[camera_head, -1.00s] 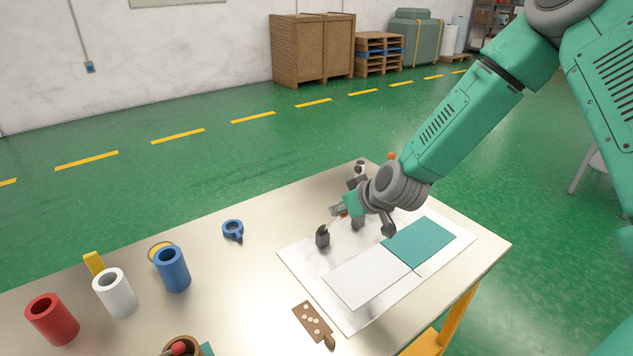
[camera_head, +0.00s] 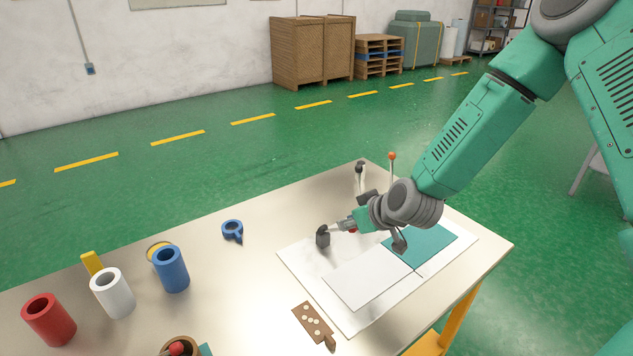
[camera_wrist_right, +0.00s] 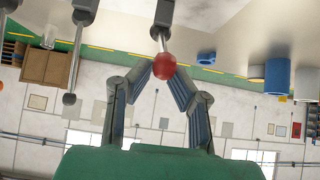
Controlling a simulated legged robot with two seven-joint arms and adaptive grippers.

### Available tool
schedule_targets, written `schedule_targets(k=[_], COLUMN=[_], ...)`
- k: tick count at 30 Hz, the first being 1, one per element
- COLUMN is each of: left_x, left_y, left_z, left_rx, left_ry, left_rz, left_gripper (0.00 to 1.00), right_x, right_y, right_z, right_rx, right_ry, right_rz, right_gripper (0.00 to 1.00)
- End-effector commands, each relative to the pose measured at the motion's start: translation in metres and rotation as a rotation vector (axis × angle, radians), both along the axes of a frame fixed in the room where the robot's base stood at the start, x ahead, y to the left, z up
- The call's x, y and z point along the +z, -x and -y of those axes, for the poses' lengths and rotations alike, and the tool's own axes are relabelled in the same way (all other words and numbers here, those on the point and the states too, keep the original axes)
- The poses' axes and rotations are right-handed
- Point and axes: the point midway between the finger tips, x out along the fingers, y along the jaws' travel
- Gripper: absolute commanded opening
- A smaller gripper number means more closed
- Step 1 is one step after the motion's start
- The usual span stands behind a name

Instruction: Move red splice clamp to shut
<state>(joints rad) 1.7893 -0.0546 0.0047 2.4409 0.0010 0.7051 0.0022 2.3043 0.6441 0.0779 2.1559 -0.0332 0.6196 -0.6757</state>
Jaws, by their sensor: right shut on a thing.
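The red splice clamp has a round red knob (camera_wrist_right: 164,66) on a thin rod that comes from a grey block in the right wrist view. In the head view its dark block (camera_head: 323,239) stands at the back left of the white board (camera_head: 300,262), and the knob is mostly hidden by my gripper. My right gripper (camera_head: 346,226) is shut on the red knob, with a fingertip on each side of it. The rod leans low to the right from the block. A white sheet (camera_head: 365,283) and a teal sheet (camera_head: 428,243) lie on the board. My left gripper is out of view.
An orange-knobbed lever (camera_head: 391,157) and a dark-knobbed lever (camera_head: 360,167) stand upright behind my wrist. Red (camera_head: 48,322), white (camera_head: 112,294) and blue (camera_head: 171,270) cylinders stand at the left. A brown dotted plate (camera_head: 312,321) lies at the front.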

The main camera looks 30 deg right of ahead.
Motion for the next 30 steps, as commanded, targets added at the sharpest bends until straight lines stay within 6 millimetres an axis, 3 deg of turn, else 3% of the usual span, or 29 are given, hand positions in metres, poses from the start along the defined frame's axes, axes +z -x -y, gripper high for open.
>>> schedule_targets(k=[9,23,30], left_x=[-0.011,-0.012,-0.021], left_y=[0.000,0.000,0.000], left_z=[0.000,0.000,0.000], left_rx=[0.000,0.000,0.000], left_ry=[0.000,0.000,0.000], left_rz=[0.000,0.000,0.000], left_gripper=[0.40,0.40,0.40], right_x=[-0.020,-0.024,-0.037], right_y=[0.017,0.022,0.027], right_z=[0.002,0.003,0.003], right_rx=[-0.003,-0.004,-0.003], right_ry=[-0.002,-0.001,-0.001], right_rz=[-0.007,-0.007,-0.010], right_gripper=[0.00,0.00,0.00])
